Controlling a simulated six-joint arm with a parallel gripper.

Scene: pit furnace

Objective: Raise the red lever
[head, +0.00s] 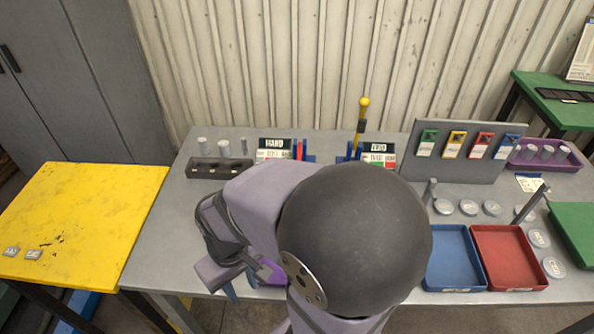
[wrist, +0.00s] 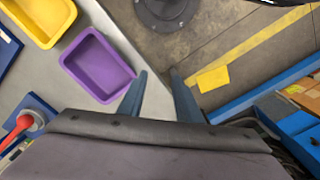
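The red lever (head: 299,149) shows as a narrow red piece between blue sides on the bench, right of the "HARD" sign; my arm hides its nearer part. In the wrist view a red knob and rod (wrist: 22,123), seemingly the same lever, lies low at the left edge beside a dark blue block. My gripper (wrist: 159,82) is open and empty, its blue fingers apart over the bench's front edge and floor, well to the right of the red knob. In the head view my arm hides most of the gripper.
A yellow-knobbed lever (head: 362,115) stands upright to the right. A purple tray (wrist: 97,66) and a yellow tray (wrist: 40,20) lie left of my gripper in the wrist view. Blue (head: 454,258) and red (head: 509,258) trays sit at the bench's right. A yellow table (head: 80,220) stands left.

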